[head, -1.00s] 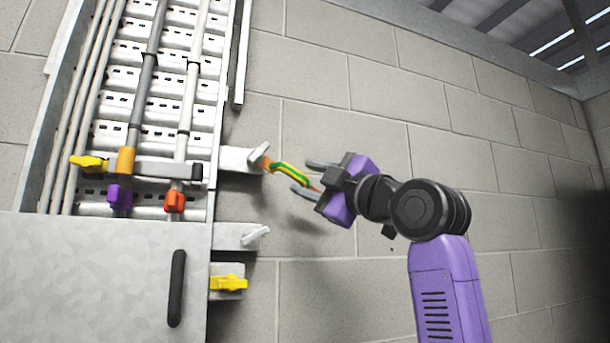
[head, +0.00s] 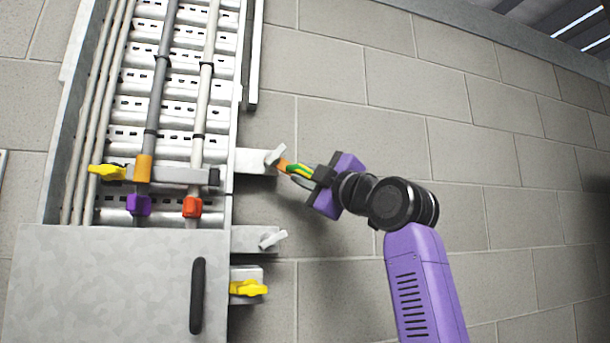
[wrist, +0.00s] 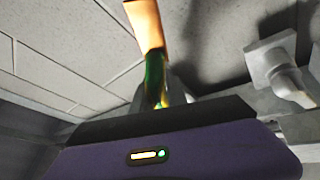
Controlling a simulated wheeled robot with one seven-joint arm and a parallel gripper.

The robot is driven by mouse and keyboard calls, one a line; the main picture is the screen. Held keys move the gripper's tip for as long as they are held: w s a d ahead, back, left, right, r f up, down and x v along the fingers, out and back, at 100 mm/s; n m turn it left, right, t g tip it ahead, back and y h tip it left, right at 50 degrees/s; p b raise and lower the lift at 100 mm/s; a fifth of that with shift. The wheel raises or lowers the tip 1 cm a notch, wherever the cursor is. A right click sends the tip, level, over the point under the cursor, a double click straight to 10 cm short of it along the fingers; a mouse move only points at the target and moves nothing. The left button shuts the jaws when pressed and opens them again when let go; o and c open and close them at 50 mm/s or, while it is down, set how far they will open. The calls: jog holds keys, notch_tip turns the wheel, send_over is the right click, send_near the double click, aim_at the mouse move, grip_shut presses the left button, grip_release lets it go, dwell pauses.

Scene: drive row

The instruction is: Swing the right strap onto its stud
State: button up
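The strap is green and yellow with an orange end; it shows in the head view (head: 298,170) and in the wrist view (wrist: 154,80). Its orange end is at the tip of the upper grey bracket (head: 252,161), by a pale grey lever-like piece (head: 275,156). My gripper (head: 303,178) is at the strap's other end, with a grey finger alongside it. The gripper body hides that end, and I cannot tell whether the fingers press on the strap. I cannot make out for certain which piece is its stud; a lower bracket carries a similar pale piece (head: 270,239).
A yellow wing-shaped knob (head: 249,288) sits below the lower bracket. A metal cabinet door (head: 100,285) with a black handle (head: 197,296) is at the lower left. Cables run up a slotted tray above it, crossed by a grey bar. The block wall to the right is clear.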

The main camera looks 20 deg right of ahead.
grip_shut()
dwell(1.0)
jog(key=shift+f, duration=0.2)
